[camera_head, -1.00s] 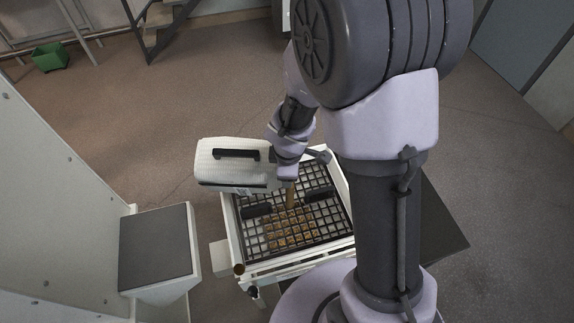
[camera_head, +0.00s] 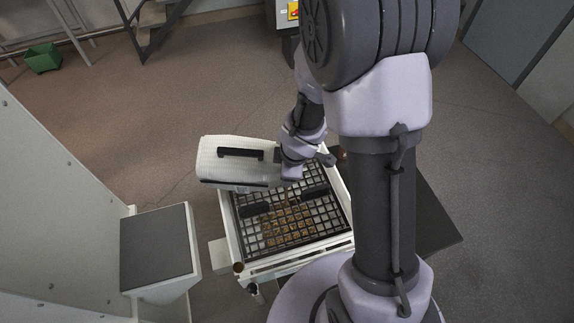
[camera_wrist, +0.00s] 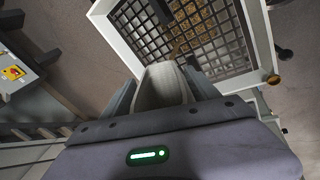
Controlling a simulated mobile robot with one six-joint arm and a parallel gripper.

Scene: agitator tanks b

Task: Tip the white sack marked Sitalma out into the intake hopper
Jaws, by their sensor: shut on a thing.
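The white sack (camera_head: 228,168) with a black handle on its upper side hangs over the left part of the intake hopper, tilted. My gripper (camera_head: 277,178) is at the sack's right end in the head view. In the wrist view my gripper (camera_wrist: 163,88) is shut on the pale end of the sack (camera_wrist: 160,86). The intake hopper (camera_head: 231,226) is a white frame with a dark grid. Brown granular material (camera_head: 288,222) lies in the grid cells, and it also shows in the wrist view (camera_wrist: 190,15). No marking can be read on the sack.
A white box-shaped stand with a dark top (camera_head: 156,243) is left of the hopper. A tall pale panel (camera_head: 50,220) fills the left edge. A green bin (camera_head: 43,58) and stairs (camera_head: 150,25) are at the back. Open floor lies behind the hopper.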

